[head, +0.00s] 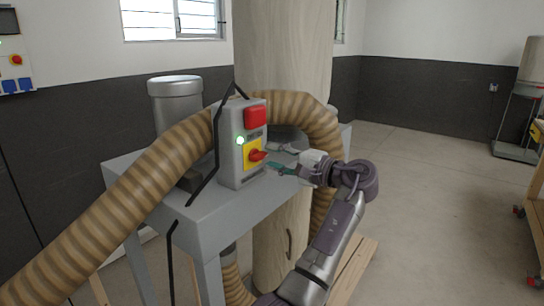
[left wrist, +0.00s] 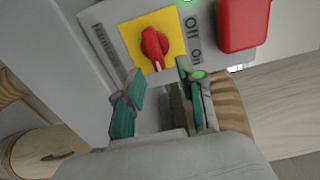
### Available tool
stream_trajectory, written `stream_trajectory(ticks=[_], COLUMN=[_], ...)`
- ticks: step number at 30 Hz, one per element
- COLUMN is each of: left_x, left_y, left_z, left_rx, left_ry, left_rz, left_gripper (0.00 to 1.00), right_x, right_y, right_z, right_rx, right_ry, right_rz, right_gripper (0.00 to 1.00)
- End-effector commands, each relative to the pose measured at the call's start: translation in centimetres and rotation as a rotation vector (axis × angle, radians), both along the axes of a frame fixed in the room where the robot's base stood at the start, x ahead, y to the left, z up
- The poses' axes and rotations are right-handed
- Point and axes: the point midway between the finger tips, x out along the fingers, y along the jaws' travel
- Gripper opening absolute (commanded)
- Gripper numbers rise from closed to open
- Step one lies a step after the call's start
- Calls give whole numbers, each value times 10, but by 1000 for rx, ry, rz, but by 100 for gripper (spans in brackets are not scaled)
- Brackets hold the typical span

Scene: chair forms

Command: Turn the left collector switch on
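The collector switch is a red rotary knob (head: 257,155) on a yellow plate (head: 249,149), on the front of a grey control box (head: 229,150). In the left wrist view the knob (left wrist: 154,44) shows a white mark at its lower end, and "Off" and "On" are printed beside the plate. A small green light (head: 240,140) glows on the box. My left gripper (head: 277,159) is close in front of the knob. In the left wrist view its teal fingers (left wrist: 158,82) are apart, with nothing between them, just below the knob. My right gripper is not in view.
A red button (head: 255,117) sits above the switch. The box stands on a grey metal table (head: 218,217). A ribbed tan hose (head: 130,205) arches behind it, before a large pale bag (head: 285,55). Floor (head: 430,215) is clear to the right.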

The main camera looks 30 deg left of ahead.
Motion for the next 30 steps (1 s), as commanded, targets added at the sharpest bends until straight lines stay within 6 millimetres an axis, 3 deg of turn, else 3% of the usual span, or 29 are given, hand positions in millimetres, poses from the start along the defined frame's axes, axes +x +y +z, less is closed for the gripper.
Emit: stream_trajectory(ticks=[9,15,30], left_x=[-4,-7,-8], left_y=[-68,-97,-106], left_z=[0,1,1], left_rx=[0,0,1], left_ry=[1,-1,-1], left_rz=[-5,-3,-1], left_gripper=[39,39,39], right_x=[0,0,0], right_y=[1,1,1], right_z=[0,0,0], right_rx=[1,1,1], right_ry=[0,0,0], right_rz=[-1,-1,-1], right_gripper=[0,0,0])
